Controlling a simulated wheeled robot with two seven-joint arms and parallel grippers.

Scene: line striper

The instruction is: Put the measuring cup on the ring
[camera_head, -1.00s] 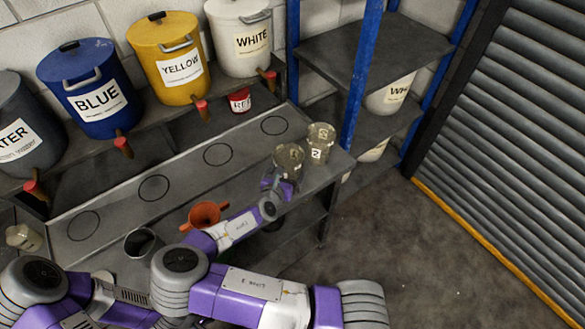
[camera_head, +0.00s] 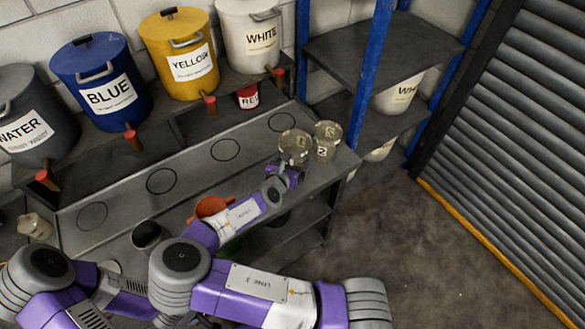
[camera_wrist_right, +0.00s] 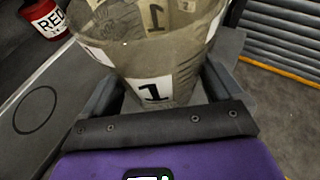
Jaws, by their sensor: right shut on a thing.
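The measuring cup (camera_head: 295,145) is clear, tinted and marked 1. My right gripper (camera_head: 292,172) is shut on it near the bench's right end. The cup also fills the top of the right wrist view (camera_wrist_right: 155,55), upright between the fingers (camera_wrist_right: 160,98). I cannot tell whether its base touches the bench. Several dark ring outlines lie in a row on the bench; the rightmost ring (camera_head: 281,121) is empty, just behind and left of the cup. A ring (camera_wrist_right: 37,110) shows left of the cup in the wrist view. My left gripper is out of view.
A second cup (camera_head: 327,144) marked 2 stands close right of the held cup. Paint buckets with spouts line the shelf behind, with a small red can (camera_head: 247,97). An orange funnel (camera_head: 208,207) and a metal cup (camera_head: 147,235) are near my right arm. The other rings are bare.

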